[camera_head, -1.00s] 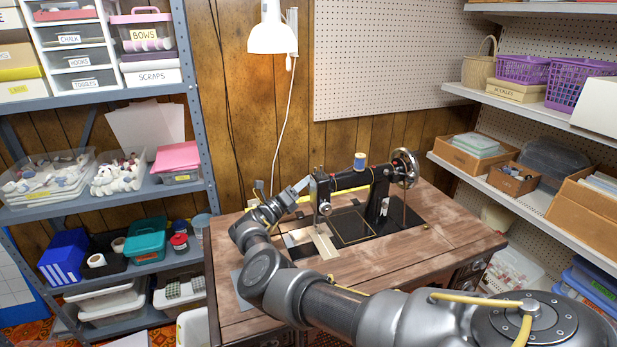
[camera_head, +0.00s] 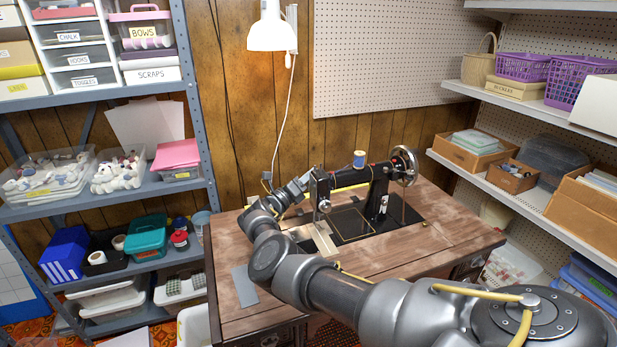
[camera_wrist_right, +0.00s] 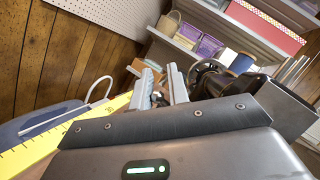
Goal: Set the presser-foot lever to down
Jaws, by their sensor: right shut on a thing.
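The black sewing machine (camera_head: 352,182) stands on the wooden treadle table (camera_head: 410,250), its needle end toward the left. My right arm reaches across the table from the right. My right gripper (camera_head: 307,182) is at the left, rear side of the machine's head end. In the right wrist view my right gripper (camera_wrist_right: 165,82) has its two fingers close together. A small dark metallic piece (camera_wrist_right: 158,98) shows between them, probably the presser-foot lever; its up or down position cannot be made out. In the head view the lever is hidden. My left gripper is not in view.
A white lamp (camera_head: 271,35) hangs above the machine's left end. The handwheel (camera_head: 404,167) and a blue thread spool (camera_head: 359,158) are on the machine. A yellow measuring tape (camera_wrist_right: 75,137) shows in the wrist view. Shelves with boxes stand on both sides. The table front is mostly clear.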

